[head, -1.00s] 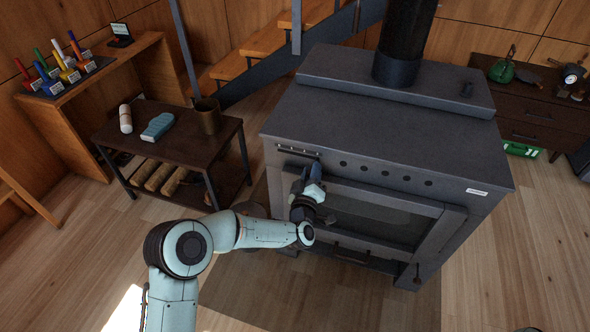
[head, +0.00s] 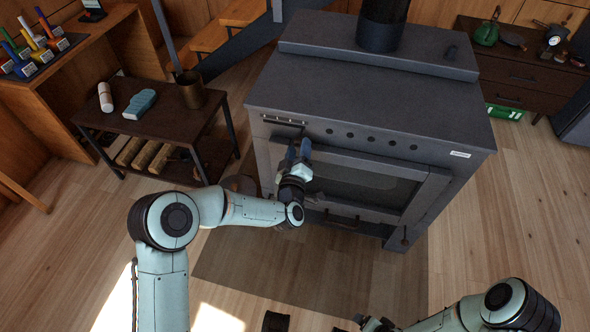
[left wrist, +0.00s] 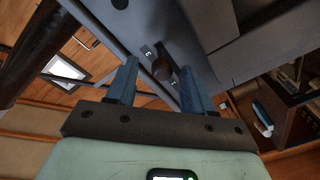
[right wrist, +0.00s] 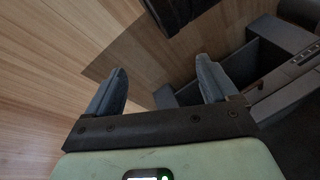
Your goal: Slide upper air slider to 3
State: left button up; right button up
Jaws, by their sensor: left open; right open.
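The dark stove (head: 380,95) stands ahead with the upper air slider's slot (head: 284,121) at the upper left of its front. My left gripper (head: 298,147) is open just in front of the stove, below that slot. In the left wrist view, a round dark brown knob (left wrist: 162,70) shows between the open fingers (left wrist: 158,84), apart from both. A small label (left wrist: 148,51) that looks like a 3 is up and left of the knob; another label, partly hidden, is down and right. My right gripper (head: 372,323) is open and empty at the bottom right, away from the slider.
The stove's glass door (head: 360,185) with its frame is below the row of round holes. A dark cabinet (head: 525,80) stands at the right.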

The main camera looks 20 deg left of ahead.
pick_arm(q)
jog(key=s+d+p, duration=0.1)
jog(key=s, duration=0.9)
jog(key=shift+d, duration=0.15)
pick_arm(e)
jog(key=shift+s+a+r+g+y, duration=0.2)
jog(key=shift+s+a+r, duration=0.15)
jog(key=shift+s, duration=0.25)
jog(key=shift+s+a+r+g+y, duration=0.1)
jog(key=shift+s+a+r+g, duration=0.2)
jog(key=shift+s, duration=0.3)
